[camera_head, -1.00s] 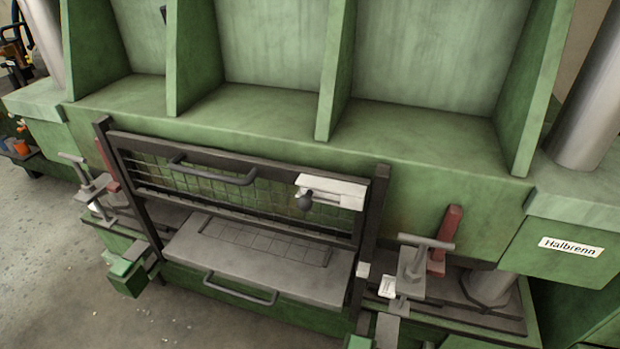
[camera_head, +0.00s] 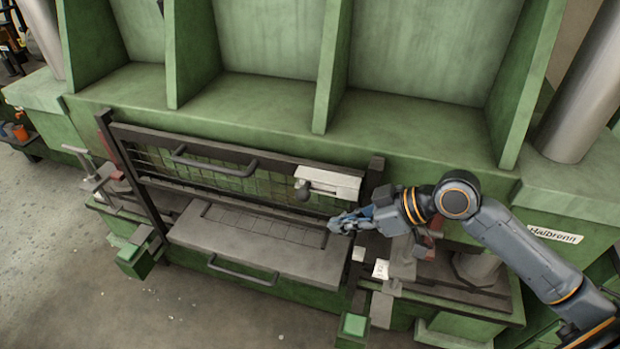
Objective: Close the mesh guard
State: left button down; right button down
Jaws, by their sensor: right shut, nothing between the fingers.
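The mesh guard (camera_head: 222,182) is a dark framed wire panel with a bar handle (camera_head: 213,163) along its top. It stands raised between two dark posts, with an open gap below it. My right gripper (camera_head: 334,224) is shut and empty, in front of the guard's lower right corner and below the knob. Contact cannot be told. My left gripper is out of view.
Dark posts (camera_head: 135,185) flank the guard. Clamps stand on both sides, the right one partly behind my right arm. Green blocks (camera_head: 354,325) jut out at the front. Green ribs (camera_head: 335,65) rise above. The floor (camera_head: 60,250) at front left is clear.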

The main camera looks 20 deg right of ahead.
jog(key=w+d+r+t+y, duration=0.1)
jog(key=w+d+r+y, duration=0.2)
jog(key=r, duration=0.9)
jog(key=h+p, duration=0.1)
jog(key=p, duration=0.4)
send_over(310, 183)
jog(key=s+a, duration=0.2)
jog(key=s, duration=0.1)
jog(key=f, duration=0.2)
jog(key=shift+w+d+f, duration=0.15)
jog(key=shift+d+f, duration=0.1)
jog(key=shift+f, duration=0.15)
notch_tip(310, 183, down, 4)
jog(key=shift+d+r, duration=0.1)
jog(key=shift+s+d+f+p, duration=0.15)
jog(key=shift+s+f+p, duration=0.15)
jog(key=shift+f, duration=0.1)
jog(key=shift+w+f+n, duration=0.1)
jog(key=shift+n, duration=0.2)
jog(key=shift+f, duration=0.1)
